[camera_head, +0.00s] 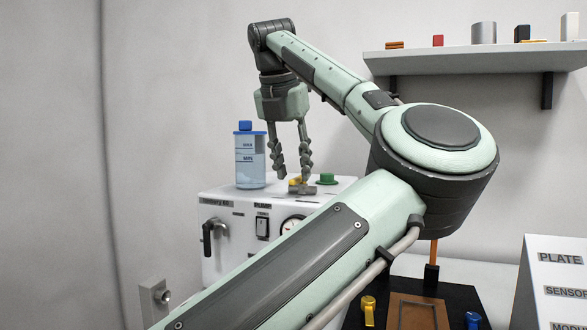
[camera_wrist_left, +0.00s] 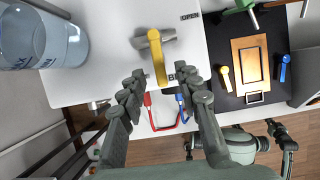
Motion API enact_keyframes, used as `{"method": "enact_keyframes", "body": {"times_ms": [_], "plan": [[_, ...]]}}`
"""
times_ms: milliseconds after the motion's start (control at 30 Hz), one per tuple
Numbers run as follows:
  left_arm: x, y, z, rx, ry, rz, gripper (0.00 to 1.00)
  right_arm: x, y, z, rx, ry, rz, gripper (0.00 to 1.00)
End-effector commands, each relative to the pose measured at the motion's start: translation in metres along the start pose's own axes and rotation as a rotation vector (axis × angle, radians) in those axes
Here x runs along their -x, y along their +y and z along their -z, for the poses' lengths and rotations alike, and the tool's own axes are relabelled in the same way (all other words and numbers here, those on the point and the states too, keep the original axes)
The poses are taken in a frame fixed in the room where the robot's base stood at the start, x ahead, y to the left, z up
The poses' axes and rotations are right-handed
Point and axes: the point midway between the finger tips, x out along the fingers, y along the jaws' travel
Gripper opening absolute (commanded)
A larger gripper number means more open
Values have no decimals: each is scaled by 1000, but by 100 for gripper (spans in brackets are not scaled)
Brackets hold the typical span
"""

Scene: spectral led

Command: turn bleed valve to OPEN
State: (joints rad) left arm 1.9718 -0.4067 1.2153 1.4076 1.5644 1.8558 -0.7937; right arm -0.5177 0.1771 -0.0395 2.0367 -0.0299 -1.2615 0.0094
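The bleed valve has a yellow lever (camera_wrist_left: 157,58) on a grey body (camera_wrist_left: 168,36) on top of the white unit. In the wrist view the lever points from the body toward my gripper. An OPEN label (camera_wrist_left: 190,16) lies beside the body, and another label starting with B is partly hidden by a finger. My left gripper (camera_wrist_left: 160,76) is open, with its two fingers on either side of the lever's free end and a gap to each. In the head view my left gripper (camera_head: 293,176) points down just above the yellow and grey valve (camera_head: 296,182).
A bottle with a blue cap (camera_head: 250,160) stands left of the valve. A green knob (camera_head: 326,178) is on its right. A wall shelf (camera_head: 480,57) holds small items. A dark board (camera_wrist_left: 232,100) with yellow and blue pieces lies to the right.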

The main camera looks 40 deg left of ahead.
Motion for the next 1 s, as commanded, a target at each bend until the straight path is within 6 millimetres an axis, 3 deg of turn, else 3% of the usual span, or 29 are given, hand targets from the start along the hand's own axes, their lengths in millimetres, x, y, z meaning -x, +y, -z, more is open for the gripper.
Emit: {"method": "enact_keyframes", "body": {"times_ms": [367,633,1000], "plan": [[-7,0,0,0,0,0,32,1,1,11,-2,20,-2,0],[-7,0,0,0,0,0,0,1,1,12,-2,21,-2,0],[-8,-1,0,20,-1,-10,0,-2,0,2,0,1,-1,0]]}}
